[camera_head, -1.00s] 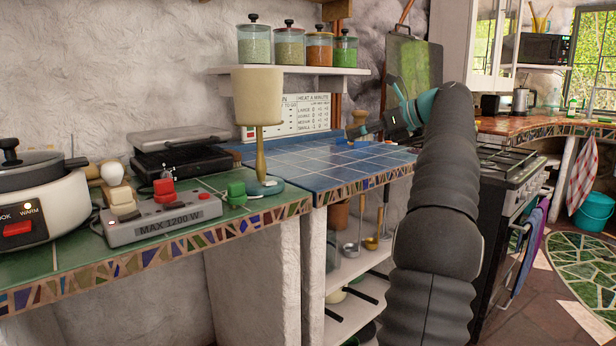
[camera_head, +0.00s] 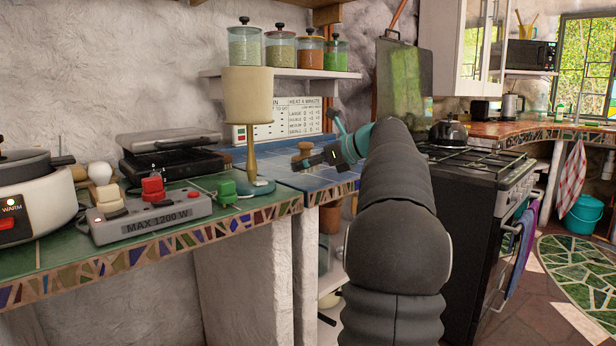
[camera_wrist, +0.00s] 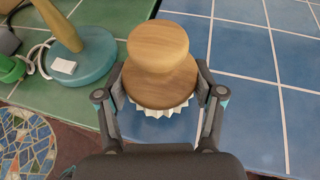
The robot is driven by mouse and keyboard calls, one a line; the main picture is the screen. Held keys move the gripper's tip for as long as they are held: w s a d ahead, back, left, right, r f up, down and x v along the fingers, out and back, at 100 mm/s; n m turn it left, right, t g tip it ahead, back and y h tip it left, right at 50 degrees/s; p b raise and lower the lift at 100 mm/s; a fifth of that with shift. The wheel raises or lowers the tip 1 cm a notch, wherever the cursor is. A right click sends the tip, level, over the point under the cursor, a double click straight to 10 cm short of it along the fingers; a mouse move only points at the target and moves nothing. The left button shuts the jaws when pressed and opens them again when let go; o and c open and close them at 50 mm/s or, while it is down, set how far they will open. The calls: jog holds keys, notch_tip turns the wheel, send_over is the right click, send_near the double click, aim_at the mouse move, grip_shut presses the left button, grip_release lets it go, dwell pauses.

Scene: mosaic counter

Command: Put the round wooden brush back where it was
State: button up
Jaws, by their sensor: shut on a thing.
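The round wooden brush (camera_wrist: 160,85) has a knob handle, a round wooden body and white bristles below. In the wrist view my gripper (camera_wrist: 160,92) is shut on it, one finger on each side of the wooden body. The brush is upright, knob up, over the blue tiled counter. Whether its bristles touch the tiles I cannot tell. In the head view the brush (camera_head: 303,153) shows small at the tips of my gripper (camera_head: 308,160), over the blue tiles and right of the lamp.
A lamp (camera_head: 250,95) with a teal base (camera_wrist: 82,63) stands close to the left. A power strip (camera_head: 150,215), a grill (camera_head: 165,155) and a cooker (camera_head: 35,200) fill the green counter. Blue tiles (camera_wrist: 250,110) lie bare at right in the wrist view. A jar shelf (camera_head: 285,73) hangs above.

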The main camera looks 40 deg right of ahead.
jog(key=shift+f, duration=1.4)
jog(key=shift+f, duration=0.15)
jog(key=o, duration=0.9)
jog(key=shift+o, duration=0.2)
jog(key=shift+r, duration=0.25)
jog(key=v, duration=1.2)
jog(key=shift+p, duration=0.3)
jog(key=shift+f, duration=0.1)
